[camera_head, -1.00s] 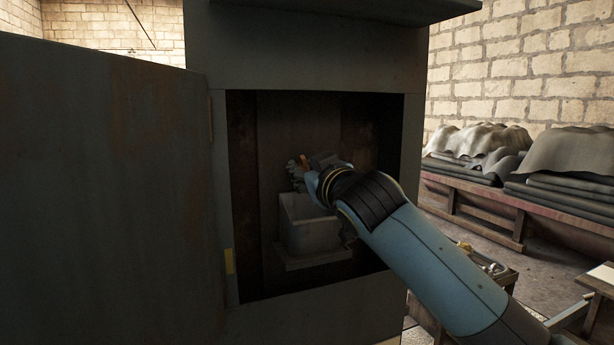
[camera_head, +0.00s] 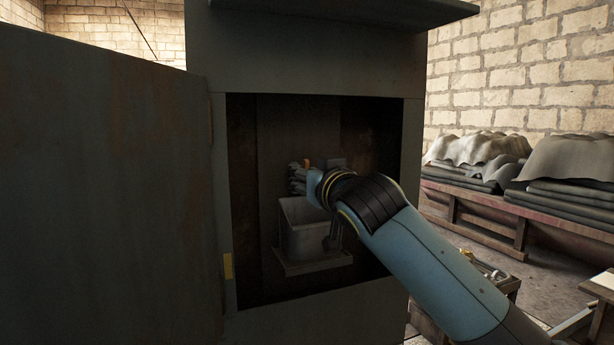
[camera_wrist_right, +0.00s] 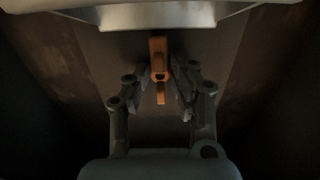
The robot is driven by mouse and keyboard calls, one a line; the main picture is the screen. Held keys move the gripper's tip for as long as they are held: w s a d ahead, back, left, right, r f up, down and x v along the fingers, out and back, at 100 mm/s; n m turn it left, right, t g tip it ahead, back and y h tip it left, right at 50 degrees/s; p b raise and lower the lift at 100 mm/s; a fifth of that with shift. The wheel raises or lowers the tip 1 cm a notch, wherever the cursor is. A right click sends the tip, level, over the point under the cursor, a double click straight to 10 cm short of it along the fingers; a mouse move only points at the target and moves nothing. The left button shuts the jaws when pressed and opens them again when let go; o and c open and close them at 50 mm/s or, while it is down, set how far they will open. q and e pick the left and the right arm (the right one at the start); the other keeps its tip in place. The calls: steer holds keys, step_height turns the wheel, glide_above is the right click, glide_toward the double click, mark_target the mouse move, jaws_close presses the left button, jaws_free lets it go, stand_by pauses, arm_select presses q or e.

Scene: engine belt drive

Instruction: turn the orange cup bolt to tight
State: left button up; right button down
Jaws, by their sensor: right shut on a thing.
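The orange cup bolt (camera_head: 307,163) shows as a small orange patch inside the dark cabinet, above the grey bin. In the right wrist view the orange piece (camera_wrist_right: 159,58) stands between the fingertips, with its lower end reaching down between the fingers. My right gripper (camera_wrist_right: 160,82) is shut on it. In the head view the right gripper (camera_head: 297,178) is small and dark, partly hidden by my wrist. The bolt's seat and thread cannot be made out. My left gripper is not in view.
The cabinet opening (camera_head: 313,97) surrounds my right arm, and its open door (camera_head: 105,190) fills the left. A grey bin (camera_head: 303,240) stands on a small shelf (camera_head: 315,267) below the gripper. Covered stacks (camera_head: 480,155) lie on a bench at the right.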

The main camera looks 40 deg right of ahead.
steer(key=shift+f, duration=0.1)
steer(key=c, duration=1.1)
jaws_free()
steer(key=v, duration=1.2)
